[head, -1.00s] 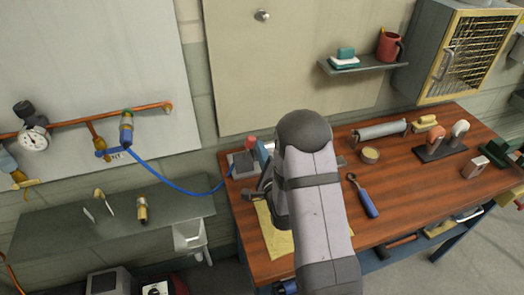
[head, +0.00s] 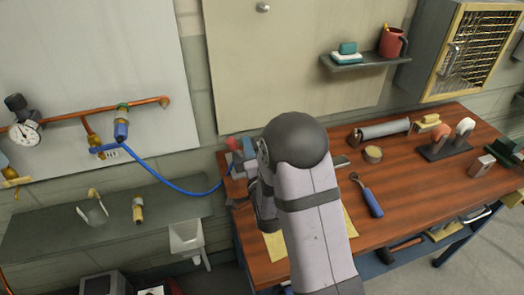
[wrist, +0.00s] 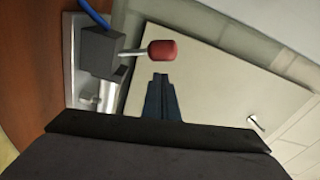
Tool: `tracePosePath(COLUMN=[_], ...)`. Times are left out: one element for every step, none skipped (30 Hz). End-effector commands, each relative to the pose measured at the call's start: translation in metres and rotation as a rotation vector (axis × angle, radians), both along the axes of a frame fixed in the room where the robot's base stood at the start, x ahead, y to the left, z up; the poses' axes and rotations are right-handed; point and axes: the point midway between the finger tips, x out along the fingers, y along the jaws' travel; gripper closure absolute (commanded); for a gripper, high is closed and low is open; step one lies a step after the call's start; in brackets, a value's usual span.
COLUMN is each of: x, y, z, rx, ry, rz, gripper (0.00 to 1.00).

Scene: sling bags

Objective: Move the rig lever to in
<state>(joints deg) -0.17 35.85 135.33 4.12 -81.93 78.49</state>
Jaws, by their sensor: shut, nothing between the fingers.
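The rig lever has a red knob (wrist: 163,50) on a thin metal rod that comes out of a grey block (wrist: 100,52) in the wrist view. My gripper (wrist: 161,80) is shut and empty. Its fingertips lie just below the red knob in that picture, with a small gap showing; I cannot tell the depth between them. In the head view the red knob (head: 233,143) and the rig (head: 240,165) are at the back left of the wooden bench. My arm hides part of the rig and most of my gripper there.
A blue hose (head: 180,186) runs from the wall pipe (head: 70,118) to the rig. A blue-handled tool (head: 367,197), a tape roll (head: 373,154) and a grey cylinder (head: 382,131) lie right of my arm on the bench (head: 415,205).

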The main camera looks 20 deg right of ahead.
Motion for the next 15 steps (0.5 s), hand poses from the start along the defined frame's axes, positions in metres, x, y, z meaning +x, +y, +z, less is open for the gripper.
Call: tracePosePath(x=[0.000, 0.000, 0.000, -0.001, -0.002, -0.003, -0.004, -0.006, -0.009, -0.011, -0.014, -0.018, -0.021, -0.024, -0.029], y=[0.000, 0.000, 0.000, 0.000, 0.000, 0.000, 0.000, 0.000, 0.000, 0.001, 0.001, 0.001, 0.001, 0.002, 0.002], z=[0.001, 0.000, 0.000, 0.000, 0.000, 0.000, 0.000, 0.000, 0.000, -0.001, -0.001, -0.001, -0.001, -0.002, -0.002], rx=[0.001, 0.001, 0.001, 0.002, 0.002, 0.002, 0.002, 0.002, 0.002, 0.002, 0.002, 0.002, 0.002, 0.002, 0.002], ry=[0.000, 0.000, 0.000, 0.000, 0.000, 0.000, 0.000, 0.000, -0.001, -0.001, 0.000, 0.000, 0.000, 0.000, 0.000], rz=[0.000, 0.000, 0.000, 0.000, 0.000, 0.000, 0.000, 0.000, 0.000, 0.000, 0.000, 0.000, 0.000, 0.000, 0.000], gripper=[1.00, 1.00, 1.00, 1.00, 1.00, 1.00, 1.00, 1.00, 1.00, 1.00, 1.00, 1.00, 1.00, 1.00, 1.00])
